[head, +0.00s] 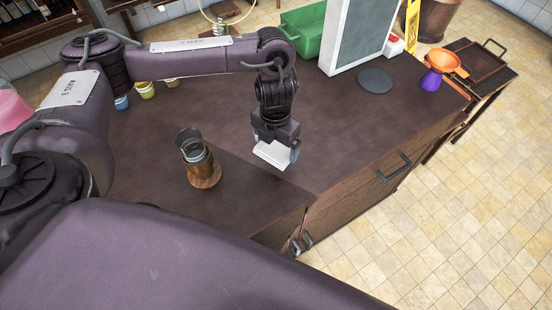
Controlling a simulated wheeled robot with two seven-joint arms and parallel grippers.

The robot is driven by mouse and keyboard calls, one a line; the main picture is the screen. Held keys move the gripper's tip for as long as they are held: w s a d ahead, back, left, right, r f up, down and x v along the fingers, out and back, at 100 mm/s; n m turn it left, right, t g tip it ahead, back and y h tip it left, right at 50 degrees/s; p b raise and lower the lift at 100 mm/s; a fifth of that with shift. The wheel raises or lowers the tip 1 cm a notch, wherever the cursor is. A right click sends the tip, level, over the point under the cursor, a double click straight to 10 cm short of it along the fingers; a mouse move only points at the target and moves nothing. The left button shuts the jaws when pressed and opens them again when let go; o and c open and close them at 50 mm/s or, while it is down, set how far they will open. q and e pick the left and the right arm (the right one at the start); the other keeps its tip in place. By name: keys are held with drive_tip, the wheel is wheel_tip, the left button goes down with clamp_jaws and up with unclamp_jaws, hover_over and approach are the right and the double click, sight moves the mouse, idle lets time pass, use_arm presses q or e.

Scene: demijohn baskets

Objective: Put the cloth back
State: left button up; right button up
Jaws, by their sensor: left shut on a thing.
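My left gripper (275,150) points down over the dark counter (345,145), near the middle of the head view. It is shut on a white cloth (272,154), which looks like a small flat folded piece. The cloth is at or just above the counter top; I cannot tell whether it touches. My right gripper is not in view.
A dark round disc (375,80), a framed board (354,35) and a green crate (303,30) are behind. An orange funnel (443,62) and a purple one (431,81) sit at the right.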

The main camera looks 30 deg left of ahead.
sight(275, 148)
use_arm(q)
wheel_tip(275, 148, down, 3)
drive_tip(key=shift+s+r, duration=0.1)
drive_tip(key=shift+s, duration=0.05)
drive_tip(key=shift+f+b, duration=0.85)
drive_tip(key=shift+f, duration=1.15)
drive_tip(key=shift+s, duration=0.1)
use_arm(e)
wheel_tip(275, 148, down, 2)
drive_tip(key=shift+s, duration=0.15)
use_arm(q)
drive_tip(key=o, duration=0.6)
drive_tip(key=shift+c, duration=0.2)
drive_tip(key=shift+o, duration=0.3)
drive_tip(key=shift+r, duration=0.25)
wheel_tip(275, 148, up, 11)
drive_tip(key=p, duration=0.2)
drive_tip(key=shift+f+p, duration=0.2)
drive_tip(key=shift+p, duration=0.1)
drive_tip(key=shift+r, duration=0.5)
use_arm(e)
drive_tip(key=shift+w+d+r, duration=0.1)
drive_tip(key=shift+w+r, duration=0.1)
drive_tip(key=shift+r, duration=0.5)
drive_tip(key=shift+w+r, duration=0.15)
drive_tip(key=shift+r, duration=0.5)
